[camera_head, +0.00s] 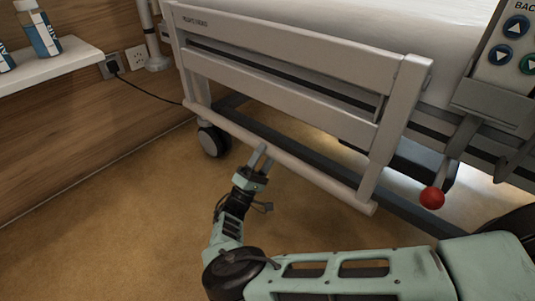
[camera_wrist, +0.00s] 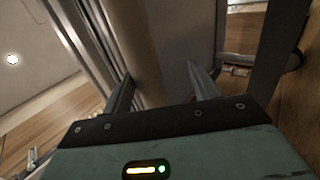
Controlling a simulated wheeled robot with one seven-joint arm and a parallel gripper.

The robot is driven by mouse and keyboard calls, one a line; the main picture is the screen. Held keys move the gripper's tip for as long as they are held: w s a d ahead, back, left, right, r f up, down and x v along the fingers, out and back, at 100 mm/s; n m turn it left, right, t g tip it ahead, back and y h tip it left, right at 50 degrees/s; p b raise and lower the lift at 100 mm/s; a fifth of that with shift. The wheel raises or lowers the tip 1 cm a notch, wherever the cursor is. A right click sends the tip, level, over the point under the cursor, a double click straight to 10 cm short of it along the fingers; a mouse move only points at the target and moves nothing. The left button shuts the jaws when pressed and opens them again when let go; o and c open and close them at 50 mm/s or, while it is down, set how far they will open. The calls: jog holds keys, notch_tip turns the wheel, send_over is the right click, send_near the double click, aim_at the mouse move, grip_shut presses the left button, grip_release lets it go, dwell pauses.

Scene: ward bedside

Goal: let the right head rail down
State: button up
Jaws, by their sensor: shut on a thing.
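The head rail (camera_head: 290,60) is a pale panel of wide slats between two posts on the near side of the bed, and it stands raised. A round bar (camera_head: 310,178) runs along its bottom edge. My gripper (camera_head: 263,156) reaches up from below and is shut on this bottom bar, left of its middle. In the wrist view the two fingers of my gripper (camera_wrist: 160,73) lie on either side of the bar (camera_wrist: 138,45). A red ball knob (camera_head: 432,197) on a lever sits right of the rail's right post, apart from my gripper.
A control panel (camera_head: 512,55) with arrow buttons hangs at the upper right. A white shelf (camera_head: 55,62) with bottles (camera_head: 43,36) is at the upper left. A caster (camera_head: 212,141) stands under the bed left of my gripper. The floor (camera_head: 120,230) at the lower left is clear.

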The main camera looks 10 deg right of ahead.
jog(key=b+v, duration=0.6)
jog(key=v, duration=0.4)
jog(key=shift+a+f+b, duration=0.15)
jog(key=shift+f+b, duration=0.15)
jog(key=shift+f, duration=0.05)
jog(key=shift+s, duration=0.2)
